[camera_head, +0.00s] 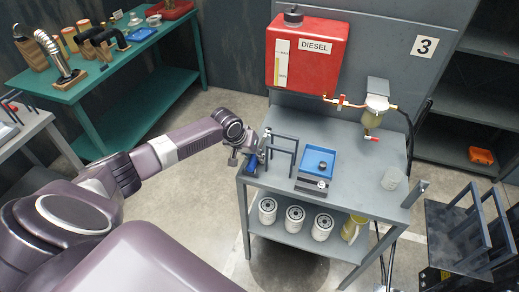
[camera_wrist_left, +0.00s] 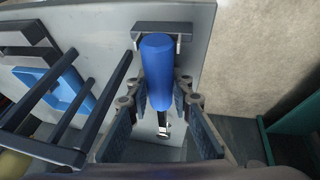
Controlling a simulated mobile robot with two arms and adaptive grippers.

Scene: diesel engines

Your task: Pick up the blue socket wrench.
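The blue socket wrench (camera_wrist_left: 157,72) shows in the left wrist view, its thick blue handle toward the camera and its metal shaft and head lower down. The handle's upper end is at a dark grey bracket (camera_wrist_left: 180,31) on the table's edge. A bit of blue, seemingly the handle, shows in the head view (camera_head: 251,165), mostly hidden by my gripper. My left gripper (camera_head: 254,155) is at the table's left edge. In the left wrist view its fingers (camera_wrist_left: 158,112) are spread on either side of the wrench, with gaps visible. My right gripper is in neither view.
Beside the wrench stands a dark rack of bars (camera_head: 283,146), close to my left gripper. A blue tray (camera_head: 331,155) lies to its right on the grey table (camera_head: 350,195). A red diesel tank (camera_head: 306,55) is behind. White filters (camera_head: 295,217) stand on the lower shelf.

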